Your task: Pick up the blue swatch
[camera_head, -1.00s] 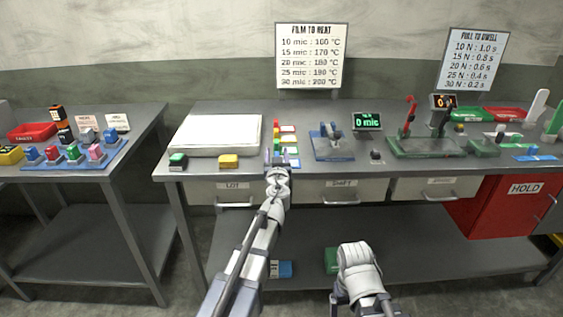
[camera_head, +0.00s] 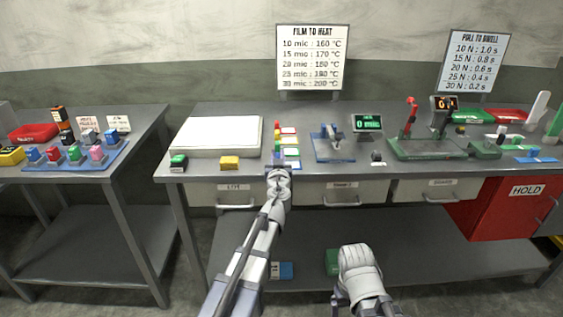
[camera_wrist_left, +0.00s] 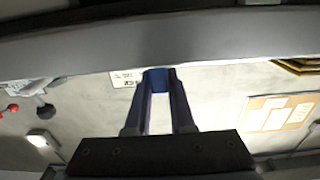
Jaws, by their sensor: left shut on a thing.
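My left gripper (camera_head: 277,167) is at the front edge of the middle bench, below a column of small coloured pieces. In the left wrist view its two fingers (camera_wrist_left: 158,88) are shut on the blue swatch (camera_wrist_left: 157,78), which shows as a small dark blue block between the fingertips. In the head view the swatch is small and largely hidden by the gripper. My right arm (camera_head: 358,265) is low in front of the bench; its fingertips do not show clearly.
Red, yellow and green pieces (camera_head: 278,143) and a white plate (camera_head: 217,134) lie on the bench (camera_head: 330,175). A blue-based device (camera_head: 331,146) stands to the right. Drawers are under the front edge, and a red HOLD bin (camera_head: 510,210) is at right.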

